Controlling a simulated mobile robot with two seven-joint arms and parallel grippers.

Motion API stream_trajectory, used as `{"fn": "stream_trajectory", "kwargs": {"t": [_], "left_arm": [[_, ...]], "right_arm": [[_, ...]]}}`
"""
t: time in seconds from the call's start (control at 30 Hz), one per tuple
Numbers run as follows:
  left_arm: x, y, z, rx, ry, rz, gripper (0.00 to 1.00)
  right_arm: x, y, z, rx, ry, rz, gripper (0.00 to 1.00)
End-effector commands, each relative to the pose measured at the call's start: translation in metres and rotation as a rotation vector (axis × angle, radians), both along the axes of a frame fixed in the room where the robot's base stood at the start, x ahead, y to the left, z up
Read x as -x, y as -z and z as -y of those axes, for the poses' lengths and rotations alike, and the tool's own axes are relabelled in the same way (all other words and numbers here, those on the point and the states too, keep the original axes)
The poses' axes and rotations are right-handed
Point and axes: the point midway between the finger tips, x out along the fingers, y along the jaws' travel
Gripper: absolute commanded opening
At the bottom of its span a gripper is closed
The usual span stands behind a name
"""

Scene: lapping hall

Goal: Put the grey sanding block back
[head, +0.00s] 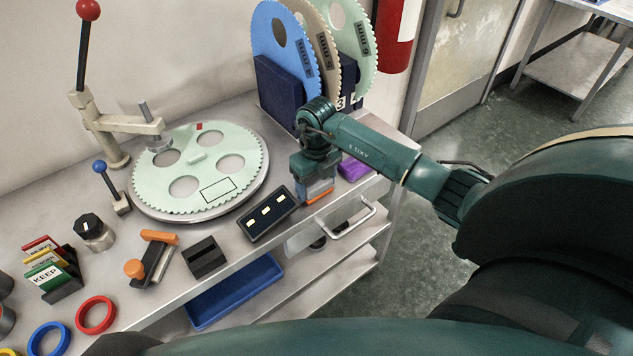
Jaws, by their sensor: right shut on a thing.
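My right gripper (315,182) points down at the front right edge of the bench. It is shut on a small blue-grey block (312,189), which I take for the grey sanding block. The gripper covers much of it, and an orange strip shows along its lower edge. I cannot tell whether the block touches the bench top. A purple block (356,167) lies just to the right of the gripper. A dark block with a recess in its top (204,257) stands empty near the front edge. My left gripper is out of view.
A round plate with a pale green toothed disc (220,165) fills the bench middle. A dark panel with three lit squares (268,214) sits left of the gripper. Upright toothed discs (283,45) stand behind it. A lever clamp (110,125) and coloured rings (96,314) are left.

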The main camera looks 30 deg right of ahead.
Motion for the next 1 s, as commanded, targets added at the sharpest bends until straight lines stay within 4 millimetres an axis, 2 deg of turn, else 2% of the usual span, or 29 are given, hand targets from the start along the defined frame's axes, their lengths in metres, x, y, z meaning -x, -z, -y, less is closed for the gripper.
{"fn": "stream_trajectory", "kwargs": {"t": [0.17,0.2,0.47,0.67,0.8,0.87,1.0], "left_arm": [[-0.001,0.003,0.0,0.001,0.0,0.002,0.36],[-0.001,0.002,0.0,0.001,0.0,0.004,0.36],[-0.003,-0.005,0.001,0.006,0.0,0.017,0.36],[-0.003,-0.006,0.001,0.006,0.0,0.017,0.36],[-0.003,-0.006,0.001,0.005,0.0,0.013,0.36],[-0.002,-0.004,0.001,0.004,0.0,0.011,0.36],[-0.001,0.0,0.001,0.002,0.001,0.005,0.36]], "right_arm": [[0.0,0.003,0.0,0.001,0.0,0.0,0.47],[0.0,0.004,0.0,0.001,0.0,-0.001,0.69],[0.0,0.003,0.0,0.0,0.0,-0.001,0.9],[0.0,0.003,0.0,0.0,0.0,-0.001,0.9],[-0.001,-0.005,0.0,0.0,0.0,0.002,0.9],[-0.001,-0.012,0.001,0.001,-0.001,0.003,0.9],[-0.001,-0.04,0.001,0.002,-0.001,0.005,0.9]]}}
